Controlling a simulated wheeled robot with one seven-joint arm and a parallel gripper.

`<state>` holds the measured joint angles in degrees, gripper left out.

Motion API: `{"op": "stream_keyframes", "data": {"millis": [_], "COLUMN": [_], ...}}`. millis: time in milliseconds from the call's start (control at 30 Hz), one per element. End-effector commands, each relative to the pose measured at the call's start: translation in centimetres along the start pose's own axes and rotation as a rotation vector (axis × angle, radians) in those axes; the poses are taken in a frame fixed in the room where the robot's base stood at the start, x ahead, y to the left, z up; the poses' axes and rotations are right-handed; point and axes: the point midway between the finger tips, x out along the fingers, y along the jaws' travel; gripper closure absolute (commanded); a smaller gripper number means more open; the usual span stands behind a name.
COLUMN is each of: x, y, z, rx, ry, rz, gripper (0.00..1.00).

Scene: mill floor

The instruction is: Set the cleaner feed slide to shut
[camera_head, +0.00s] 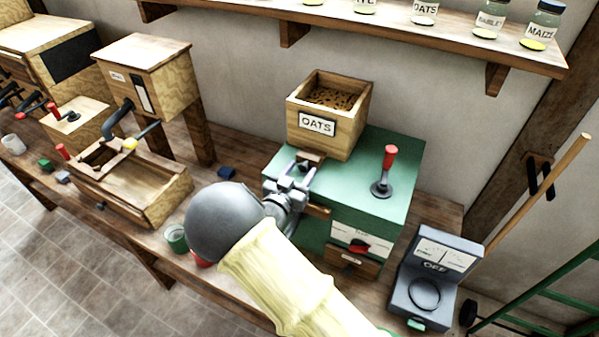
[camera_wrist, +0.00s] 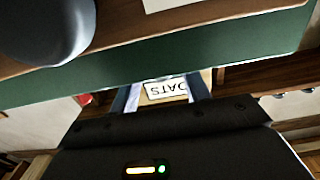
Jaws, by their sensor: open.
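A green machine (camera_head: 385,160) carries a wooden hopper marked OATS (camera_head: 362,104). A small dark piece (camera_head: 313,159), which looks like the feed slide, sticks out at the hopper's front foot. How far it is pushed in is unclear. My gripper (camera_head: 295,170) is open, with its fingers close to this piece at the machine's front left edge. I cannot tell whether they touch it. In the wrist view, the OATS label (camera_wrist: 165,89) shows upside down between my fingers (camera_wrist: 162,98), and nothing is visibly held.
A grey box marked OFF (camera_head: 432,282) stands at right. A wooden trough machine (camera_head: 160,190) is at left. A jar shelf (camera_head: 400,28) hangs above.

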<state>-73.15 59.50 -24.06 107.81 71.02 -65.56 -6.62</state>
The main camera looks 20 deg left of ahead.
Motion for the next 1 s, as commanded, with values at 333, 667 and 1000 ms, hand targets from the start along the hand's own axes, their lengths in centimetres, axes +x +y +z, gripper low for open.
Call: {"op": "stream_keyframes", "data": {"millis": [333,667,1000], "x": [-4.1,-10.7,-16.6], "y": [-0.2,-0.1,0.0], "z": [0.3,0.3,0.2], "rx": [0.001,0.002,0.001], "ry": [-0.001,-0.001,-0.001], "rz": [-0.004,-0.004,-0.001], "gripper": [0.53,0.53,0.53]}}
